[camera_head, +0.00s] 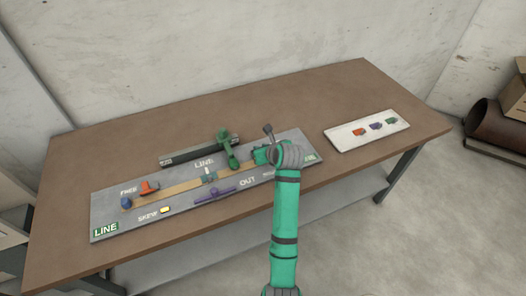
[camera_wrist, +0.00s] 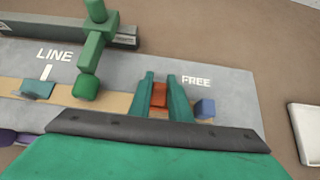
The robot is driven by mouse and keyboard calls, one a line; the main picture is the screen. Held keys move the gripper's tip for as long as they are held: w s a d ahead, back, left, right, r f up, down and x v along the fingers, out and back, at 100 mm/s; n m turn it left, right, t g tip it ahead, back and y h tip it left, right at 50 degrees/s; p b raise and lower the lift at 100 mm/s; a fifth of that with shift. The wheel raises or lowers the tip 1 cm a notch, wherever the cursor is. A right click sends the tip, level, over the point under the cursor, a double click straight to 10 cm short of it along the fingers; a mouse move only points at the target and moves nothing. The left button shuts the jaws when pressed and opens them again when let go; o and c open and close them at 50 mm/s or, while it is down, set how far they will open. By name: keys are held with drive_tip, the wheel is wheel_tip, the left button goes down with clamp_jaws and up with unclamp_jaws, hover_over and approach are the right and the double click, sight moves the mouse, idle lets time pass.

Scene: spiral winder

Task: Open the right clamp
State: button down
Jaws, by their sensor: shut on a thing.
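The right clamp (camera_wrist: 159,95) shows as an orange-red block in the wrist view, near the right FREE label. My gripper (camera_wrist: 161,82) has its two teal fingers on either side of it, shut on it. In the head view my gripper (camera_head: 261,155) is at the right end of the grey board, and my wrist hides the clamp there.
A green arm (camera_head: 228,150) stands over the tan strip, left of my gripper. A blue block (camera_wrist: 205,108) sits just right of the clamp. A purple bar (camera_head: 214,194) lies near OUT. A white tray (camera_head: 345,139) with small coloured pieces is at right on the brown table (camera_head: 300,100).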

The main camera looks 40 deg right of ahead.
drive_tip(key=shift+w+d+g+y, duration=0.25)
drive_tip(key=shift+w+g, duration=0.2)
drive_tip(key=shift+g, duration=0.6)
drive_tip(key=shift+w+d+g+y, duration=0.1)
drive_tip(key=shift+w+g+y, duration=0.3)
drive_tip(key=shift+g, duration=0.65)
drive_tip(key=c, duration=1.6)
unclamp_jaws()
drive_tip(key=shift+c, duration=0.2)
drive_tip(key=v, duration=1)
drive_tip(key=shift+r, duration=0.3)
drive_tip(key=shift+s, duration=0.1)
